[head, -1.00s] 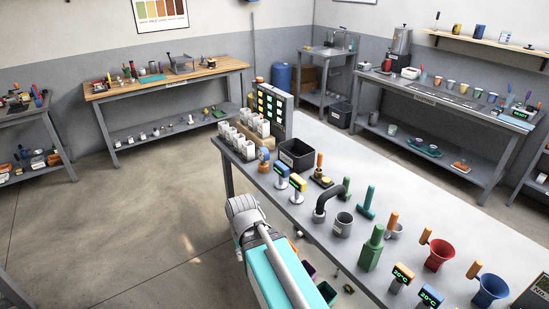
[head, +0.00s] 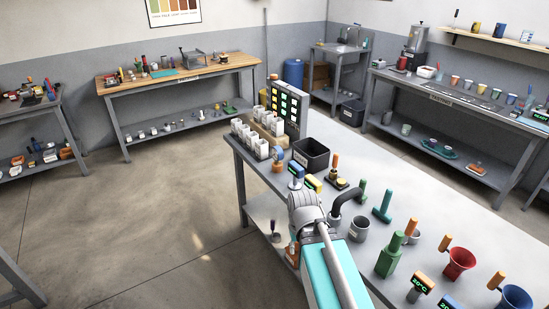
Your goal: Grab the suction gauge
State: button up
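I cannot tell for sure which piece is the suction gauge. Two small instruments with boxy heads, one blue (head: 296,170) and one yellow (head: 313,184), stand near the left edge of the long grey bench (head: 446,213). A round blue dial-like piece (head: 277,153) with an orange part stands just behind them. All are too small to read. My arm reaches up from the bottom of the head view, and its grey joint covers the bench edge just in front of the two instruments. My gripper's fingers do not show.
A black bin (head: 311,154), white packets (head: 258,146) and a panel of lit squares (head: 288,105) stand behind the instruments. A black bent pipe (head: 346,199), a green bottle-like piece (head: 388,256) and a red funnel (head: 458,263) stand nearer. Open floor lies left.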

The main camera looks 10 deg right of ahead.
aim_at(277, 153)
jog(key=k, duration=1.3)
jog(key=u, duration=0.25)
jog(key=i, duration=0.5)
jog(key=u, duration=0.45)
jog(key=i, duration=1.45)
jog(key=z, duration=0.8)
jog(key=i, duration=0.45)
jog(key=z, duration=0.35)
